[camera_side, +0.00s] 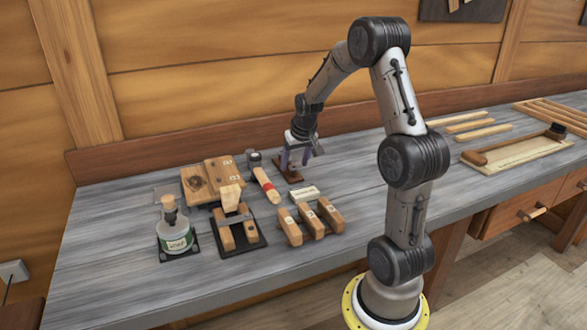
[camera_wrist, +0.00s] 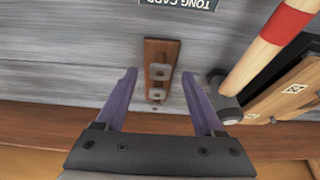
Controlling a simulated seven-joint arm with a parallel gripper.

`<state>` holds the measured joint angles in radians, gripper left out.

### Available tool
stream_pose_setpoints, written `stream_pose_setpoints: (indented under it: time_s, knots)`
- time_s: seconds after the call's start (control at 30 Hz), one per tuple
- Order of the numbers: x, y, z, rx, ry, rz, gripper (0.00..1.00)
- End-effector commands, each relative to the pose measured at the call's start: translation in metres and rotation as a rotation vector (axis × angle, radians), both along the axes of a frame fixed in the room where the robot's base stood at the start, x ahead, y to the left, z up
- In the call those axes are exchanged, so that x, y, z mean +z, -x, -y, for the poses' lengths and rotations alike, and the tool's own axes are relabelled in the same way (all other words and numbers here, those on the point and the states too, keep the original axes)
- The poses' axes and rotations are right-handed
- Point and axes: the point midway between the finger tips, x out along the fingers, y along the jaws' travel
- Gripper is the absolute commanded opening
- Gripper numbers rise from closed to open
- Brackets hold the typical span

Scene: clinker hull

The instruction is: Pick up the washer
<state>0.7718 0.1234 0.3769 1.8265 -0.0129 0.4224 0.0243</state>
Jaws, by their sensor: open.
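In the wrist view a narrow brown wooden board (camera_wrist: 164,53) lies on the grey bench with light grey, squarish washer-like pieces on it. The largest washer (camera_wrist: 160,72) is near its middle. A second washer (camera_wrist: 156,94) and a smaller one (camera_wrist: 154,108) are closer to the wall. My gripper (camera_wrist: 159,73) is open, its two purple fingers on either side of the board, with nothing held. In the side view my gripper (camera_side: 295,162) is low over the board (camera_side: 292,175), pointing down; washers there are too small to make out.
A hammer with a red-banded handle (camera_side: 266,186) lies close left of the board. A white card (camera_side: 305,194), wooden blocks (camera_side: 325,213), a dark stand (camera_side: 250,238) and a green-labelled bottle (camera_side: 177,236) are nearby. Bench (camera_side: 370,170) right of my gripper is clear.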

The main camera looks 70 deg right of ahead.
Motion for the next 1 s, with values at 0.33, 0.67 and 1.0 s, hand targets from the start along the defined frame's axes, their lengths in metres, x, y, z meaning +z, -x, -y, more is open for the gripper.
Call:
stream_pose_setpoints:
  time_s: [0.33,0.67,1.0]
  knots:
    - [-0.0030,0.0001,-0.0001,0.000,0.000,0.000,0.70]
    - [-0.0047,0.0000,0.0000,0.000,0.001,0.001,0.70]
    - [-0.0047,0.0001,-0.0001,0.000,0.000,0.000,0.20]
